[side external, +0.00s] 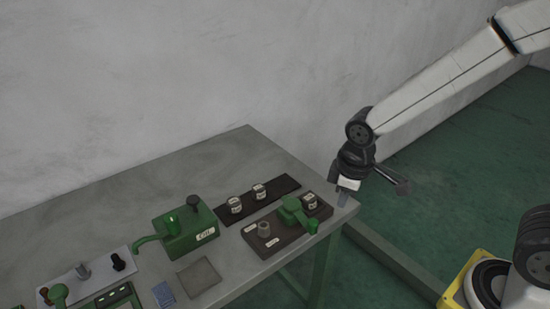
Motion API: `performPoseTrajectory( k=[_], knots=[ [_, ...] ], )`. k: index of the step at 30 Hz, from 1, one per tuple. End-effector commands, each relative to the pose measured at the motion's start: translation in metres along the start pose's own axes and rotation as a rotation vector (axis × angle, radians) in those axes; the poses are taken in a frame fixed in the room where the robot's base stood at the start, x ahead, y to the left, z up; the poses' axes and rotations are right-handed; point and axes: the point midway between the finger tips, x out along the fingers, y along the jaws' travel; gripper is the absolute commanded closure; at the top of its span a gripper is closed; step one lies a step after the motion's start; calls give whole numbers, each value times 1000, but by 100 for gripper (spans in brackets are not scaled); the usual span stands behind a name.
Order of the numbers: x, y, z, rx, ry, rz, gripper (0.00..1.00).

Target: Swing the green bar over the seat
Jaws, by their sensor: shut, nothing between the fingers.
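The green bar (297,214) sits on a dark brown base plate (283,240) near the right end of the table. It is a short arm with a raised round block at its upper left end, and its other end points to the lower right. A small grey cylinder (264,229), which may be the seat, stands on the plate left of the bar, with clear space between them. My gripper (343,198) points down at the table's right edge, right of the bar and apart from it. It is shut and empty.
Two similar ones (235,204) (259,191) stand on a dark strip (285,185). A green box with a handle (186,232) is to the left, with a flat grey square (198,278) before it. The table's back is clear.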

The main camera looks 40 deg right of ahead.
Motion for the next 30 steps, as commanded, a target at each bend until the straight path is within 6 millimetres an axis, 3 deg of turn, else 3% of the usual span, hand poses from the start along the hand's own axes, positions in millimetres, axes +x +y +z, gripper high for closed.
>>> performPoseTrajectory(
  k=[6, 15, 21, 30],
  knots=[
    [-8, -25, -44, -384, -84, -1, 100],
    [-21, -63, -89, -839, -199, -1, 100],
    [-26, -78, -104, -997, -242, 1, 100],
    [-28, -82, -106, -1036, -255, 0, 100]
  ],
)
